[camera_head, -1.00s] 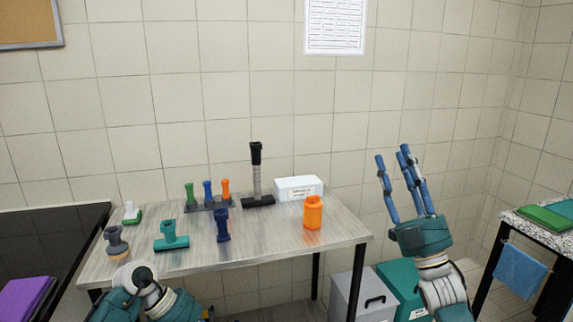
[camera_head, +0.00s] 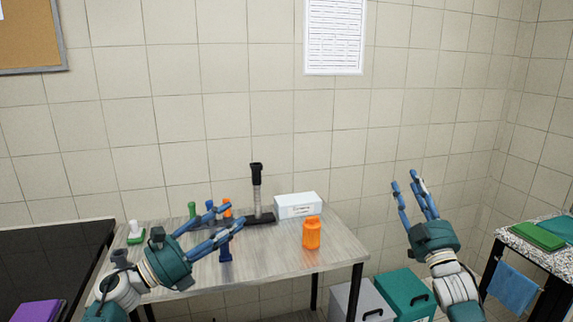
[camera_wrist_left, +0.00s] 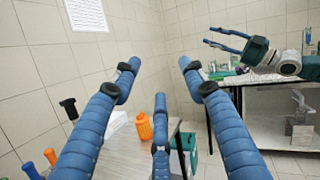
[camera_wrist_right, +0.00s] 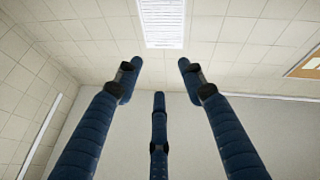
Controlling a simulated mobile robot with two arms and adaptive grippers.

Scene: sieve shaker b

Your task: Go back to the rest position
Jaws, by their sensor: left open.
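My left gripper (camera_head: 225,222) is open and empty, raised over the left half of the table in the head view. Its blue fingers are spread in the left wrist view (camera_wrist_left: 160,90), with nothing between them. My right gripper (camera_head: 416,190) is raised to the right of the table, its fingers spread and empty. In the right wrist view its fingers (camera_wrist_right: 158,85) point at bare wall and a paper sheet.
On the table (camera_head: 325,255) stand an orange jar (camera_head: 312,233), a white box (camera_head: 298,205), a black-topped stand (camera_head: 257,190), a blue tool (camera_head: 225,250) and a green-and-white brush (camera_head: 135,233). Bins (camera_head: 405,293) stand below right. A speckled side table (camera_head: 530,245) is at far right.

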